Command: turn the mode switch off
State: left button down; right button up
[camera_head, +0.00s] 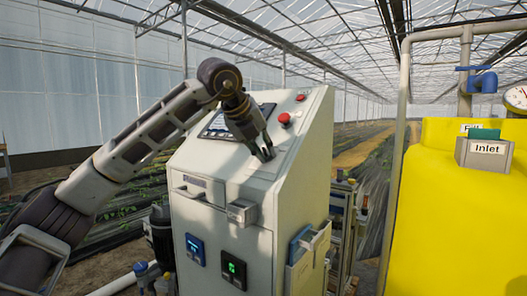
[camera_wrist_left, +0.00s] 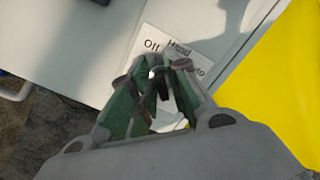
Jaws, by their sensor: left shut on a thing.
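The grey control cabinet (camera_head: 300,190) stands in the middle of the head view, with a sloped top panel. My left gripper (camera_head: 265,155) reaches down to the lower right of that panel. In the left wrist view my left gripper (camera_wrist_left: 163,72) is closed around the dark mode switch knob (camera_wrist_left: 162,88), which is partly hidden between the green-padded fingers. The white label plate (camera_wrist_left: 178,42) behind it reads Off at the left, Hand at the top and Auto at the right, partly covered. I cannot tell which position the knob points to. My right gripper is in neither view.
A red push button (camera_head: 284,118) and a screen (camera_head: 217,124) sit higher on the panel. Blue (camera_head: 195,249) and green (camera_head: 233,270) displays are on the cabinet front.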

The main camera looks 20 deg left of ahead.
pick_arm(q)
jog(key=c, duration=1.6)
grip_release()
jog(key=v, duration=1.2)
